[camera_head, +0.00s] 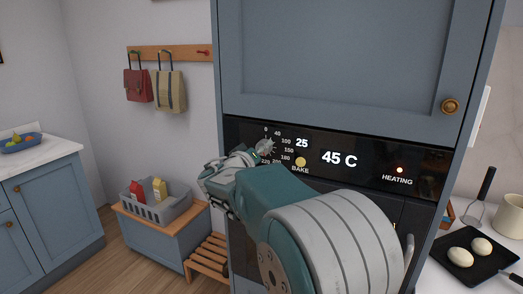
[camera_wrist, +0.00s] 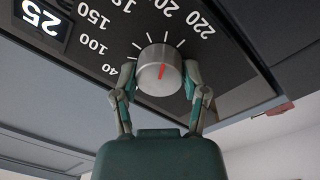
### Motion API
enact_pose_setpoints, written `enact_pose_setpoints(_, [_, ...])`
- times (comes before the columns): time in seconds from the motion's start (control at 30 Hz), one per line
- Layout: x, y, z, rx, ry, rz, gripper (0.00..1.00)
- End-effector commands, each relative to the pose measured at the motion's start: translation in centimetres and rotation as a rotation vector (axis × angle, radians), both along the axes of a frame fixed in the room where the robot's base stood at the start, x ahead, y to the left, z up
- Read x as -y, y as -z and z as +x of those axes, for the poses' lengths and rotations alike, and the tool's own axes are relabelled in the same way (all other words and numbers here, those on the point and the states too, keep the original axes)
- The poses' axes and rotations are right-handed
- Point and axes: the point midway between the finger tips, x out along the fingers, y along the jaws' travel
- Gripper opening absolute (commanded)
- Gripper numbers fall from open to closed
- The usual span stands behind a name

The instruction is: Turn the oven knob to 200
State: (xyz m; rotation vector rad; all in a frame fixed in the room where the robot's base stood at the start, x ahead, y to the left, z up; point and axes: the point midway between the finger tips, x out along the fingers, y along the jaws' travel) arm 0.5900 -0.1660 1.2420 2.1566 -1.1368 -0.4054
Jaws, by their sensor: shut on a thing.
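The oven knob (camera_wrist: 160,70) is a round silver dial with a red pointer line, set in a black panel. In the wrist view the panel's numbers appear upside down around it, from 40 through 150 to 220. The red line stands nearly upright in that picture, tilted slightly right. My gripper (camera_wrist: 160,77) has one finger on each side of the knob and is shut on it. In the head view the knob (camera_head: 264,147) is partly covered by my gripper. A small display (camera_head: 302,143) beside the dial reads 25.
A larger display (camera_head: 339,158) reads 45 C, and the light (camera_head: 400,170) above HEATING is lit. A yellow round control (camera_head: 300,161) sits above BAKE. A blue cabinet door (camera_head: 340,60) is above the panel.

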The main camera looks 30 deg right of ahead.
Motion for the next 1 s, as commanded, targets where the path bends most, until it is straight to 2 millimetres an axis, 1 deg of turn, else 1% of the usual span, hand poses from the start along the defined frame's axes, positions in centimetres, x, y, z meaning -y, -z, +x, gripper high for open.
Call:
enact_pose_setpoints(0.03, [0.0,0.8,0.1,-0.015,-0.001,0.007,0.1])
enact_pose_setpoints(0.13, [0.0,0.8,0.1,-0.015,-0.001,0.007,0.1])
enact_pose_setpoints(0.17, [-0.1,0.8,0.1,-0.015,-0.001,0.007,0.62])
enact_pose_setpoints(0.2, [0.0,0.8,0.1,-0.015,-0.002,0.006,0.8])
enact_pose_setpoints(0.23, [-0.1,0.8,0.1,-0.015,-0.002,0.007,0.92])
enact_pose_setpoints(0.67, [-0.2,0.3,-0.1,-0.006,-0.001,0.001,0.92])
enact_pose_setpoints(0.77, [-0.9,0.2,-0.5,-0.006,-0.003,0.001,0.92])
enact_pose_setpoints(0.87, [-2.4,0.2,-1.5,-0.005,-0.006,0.0,0.92])
enact_pose_setpoints(1.0, [-4.9,0.4,-3.2,-0.007,-0.006,0.001,0.92])
